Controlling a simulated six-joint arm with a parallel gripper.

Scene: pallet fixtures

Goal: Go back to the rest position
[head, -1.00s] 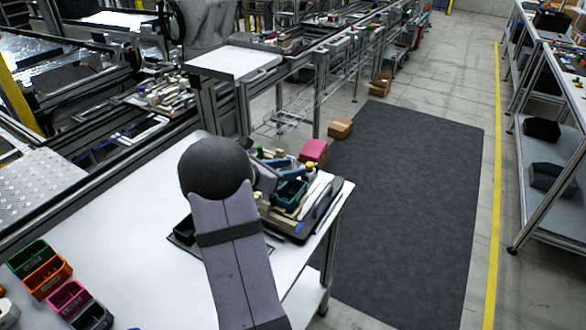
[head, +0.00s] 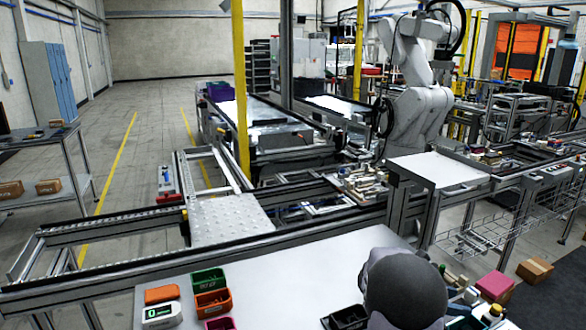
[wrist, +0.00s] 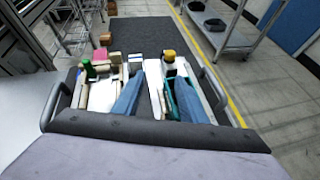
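My arm's dark rounded joint and grey link show at the bottom right of the head view. In the wrist view a grey part of my arm fills the bottom edge.
A white worktable (head: 285,277) holds small bins, an orange one (head: 212,302) and a green one (head: 208,281), at its left part. A dark open bin (head: 345,318) is close beside my arm. A conveyor frame and perforated plate (head: 232,220) stand behind. The table's middle is clear.

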